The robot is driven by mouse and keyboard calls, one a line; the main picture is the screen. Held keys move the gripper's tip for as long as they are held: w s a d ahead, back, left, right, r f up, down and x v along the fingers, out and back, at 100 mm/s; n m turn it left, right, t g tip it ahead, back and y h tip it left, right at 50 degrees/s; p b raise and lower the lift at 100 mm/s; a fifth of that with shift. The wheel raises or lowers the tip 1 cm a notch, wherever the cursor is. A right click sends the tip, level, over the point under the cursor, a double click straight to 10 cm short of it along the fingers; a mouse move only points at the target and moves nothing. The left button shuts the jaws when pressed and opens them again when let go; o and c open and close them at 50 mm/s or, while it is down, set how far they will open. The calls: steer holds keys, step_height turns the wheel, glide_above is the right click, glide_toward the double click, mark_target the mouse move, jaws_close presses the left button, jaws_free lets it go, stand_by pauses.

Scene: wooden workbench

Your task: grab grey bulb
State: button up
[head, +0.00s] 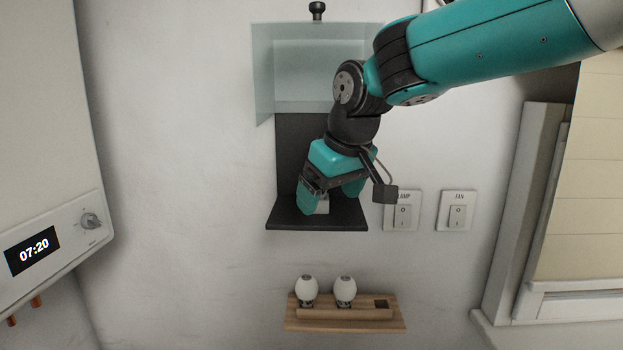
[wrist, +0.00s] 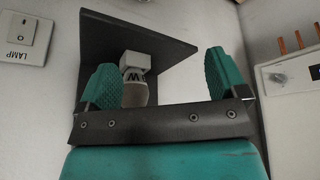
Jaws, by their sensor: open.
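A pale greyish bulb (wrist: 135,92) stands in a white socket block (wrist: 135,62) with a dark letter on it, at the black shelf (wrist: 120,38). The bulb is partly hidden behind my gripper's front plate in the wrist view. My gripper (wrist: 162,62) is open, with its teal fingers spread on both sides of the bulb, which lies nearer the left finger there. In the head view my gripper (head: 331,198) is low over the black shelf (head: 290,217).
Two white bulbs (head: 306,288) stand in a wooden rack (head: 300,326) below the shelf, beside an empty square hole. A clear panel (head: 285,60) is above the shelf. A boiler (head: 50,215) is at left.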

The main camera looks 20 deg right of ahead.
steer(key=w+d+r+m+t+h, duration=0.2)
steer(key=w+r, duration=0.3)
steer(key=w, duration=0.5)
steer(key=p+x, duration=0.3)
steer(key=x, duration=0.4)
steer(key=shift+a, duration=0.15)
steer(key=c, duration=1)
